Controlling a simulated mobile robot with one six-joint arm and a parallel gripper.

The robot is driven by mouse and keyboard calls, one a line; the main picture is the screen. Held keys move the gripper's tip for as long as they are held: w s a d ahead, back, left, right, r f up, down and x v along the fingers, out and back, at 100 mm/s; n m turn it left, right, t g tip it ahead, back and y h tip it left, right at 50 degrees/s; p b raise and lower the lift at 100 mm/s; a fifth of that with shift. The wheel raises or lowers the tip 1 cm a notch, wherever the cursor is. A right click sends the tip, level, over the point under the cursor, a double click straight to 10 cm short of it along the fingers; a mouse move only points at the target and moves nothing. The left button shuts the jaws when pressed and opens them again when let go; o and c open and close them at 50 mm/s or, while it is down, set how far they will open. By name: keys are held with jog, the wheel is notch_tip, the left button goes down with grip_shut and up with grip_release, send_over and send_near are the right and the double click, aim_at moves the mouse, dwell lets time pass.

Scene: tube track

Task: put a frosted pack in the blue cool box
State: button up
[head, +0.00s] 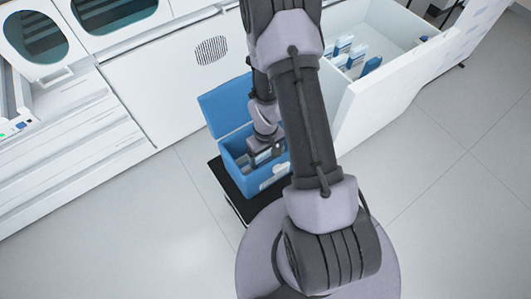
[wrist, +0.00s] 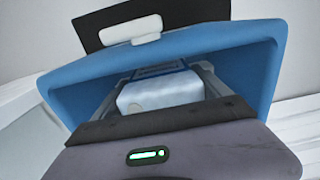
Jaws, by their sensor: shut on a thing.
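The blue cool box (head: 227,104) stands with its lid open, on a black-topped low stand. My gripper (head: 266,156) reaches down into its mouth. In the wrist view the blue wall of the box (wrist: 255,62) surrounds my gripper (wrist: 163,72). The jaws are shut on a whitish frosted pack (wrist: 160,94), which lies between the two grey fingers, inside the box opening. The lower part of the pack is hidden behind the dark gripper body. I cannot tell whether the pack touches the box floor.
An open white drawer or chest (head: 395,32) at the upper right holds several blue and white packs (head: 343,46). White machines with round windows (head: 34,36) line the back left. The black stand (head: 226,180) juts out past the box. The grey floor (head: 440,200) at right is clear.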

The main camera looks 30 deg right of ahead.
jog(key=shift+f, duration=0.1)
jog(key=shift+f, duration=0.3)
jog(key=o, duration=1.4)
jog(key=shift+c, duration=0.2)
notch_tip(320, 180, up, 17)
jog(key=p, duration=0.8)
jog(key=shift+r, duration=0.2)
